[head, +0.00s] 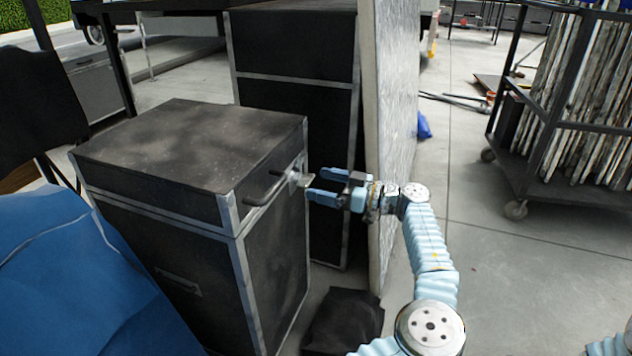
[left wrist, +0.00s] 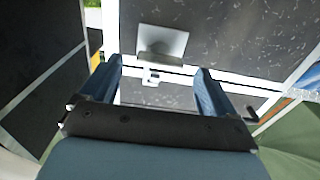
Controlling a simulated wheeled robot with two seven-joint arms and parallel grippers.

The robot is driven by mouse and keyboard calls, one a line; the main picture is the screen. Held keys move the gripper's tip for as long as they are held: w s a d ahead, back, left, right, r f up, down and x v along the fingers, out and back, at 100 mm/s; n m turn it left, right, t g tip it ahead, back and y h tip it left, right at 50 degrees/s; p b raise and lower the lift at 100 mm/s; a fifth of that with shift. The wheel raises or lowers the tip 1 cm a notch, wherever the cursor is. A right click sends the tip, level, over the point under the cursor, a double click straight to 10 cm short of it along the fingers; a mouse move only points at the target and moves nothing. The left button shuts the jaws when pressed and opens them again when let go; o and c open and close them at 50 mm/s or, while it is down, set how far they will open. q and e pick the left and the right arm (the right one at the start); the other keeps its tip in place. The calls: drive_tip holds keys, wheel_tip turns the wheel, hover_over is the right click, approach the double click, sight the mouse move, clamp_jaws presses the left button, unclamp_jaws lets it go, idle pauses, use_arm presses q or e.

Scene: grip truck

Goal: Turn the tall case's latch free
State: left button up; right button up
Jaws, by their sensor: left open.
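The black case (head: 190,215) with silver metal edges stands left of centre in the head view. Its lid seam carries a metal latch (head: 296,178) on the side facing my gripper. In the left wrist view the latch shows as a grey plate (left wrist: 162,44) with a small light piece below it. My left gripper (head: 316,184) is open and empty, its fingers pointing at the latch. In the left wrist view its fingers (left wrist: 159,70) lie either side of the latch's lower part; I cannot tell whether they touch it. My right gripper is not in view.
A black handle (head: 268,186) is beside the latch. Another black case (head: 293,65) stands behind, next to an upright pale panel (head: 396,110) close to my left wrist. A blue cover (head: 70,280) lies at left.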

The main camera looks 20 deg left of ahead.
use_arm(q)
drive_tip(key=shift+s+a, duration=0.1)
drive_tip(key=shift+a, duration=1.1)
drive_tip(key=c, duration=1.1)
drive_tip(key=shift+o, duration=0.2)
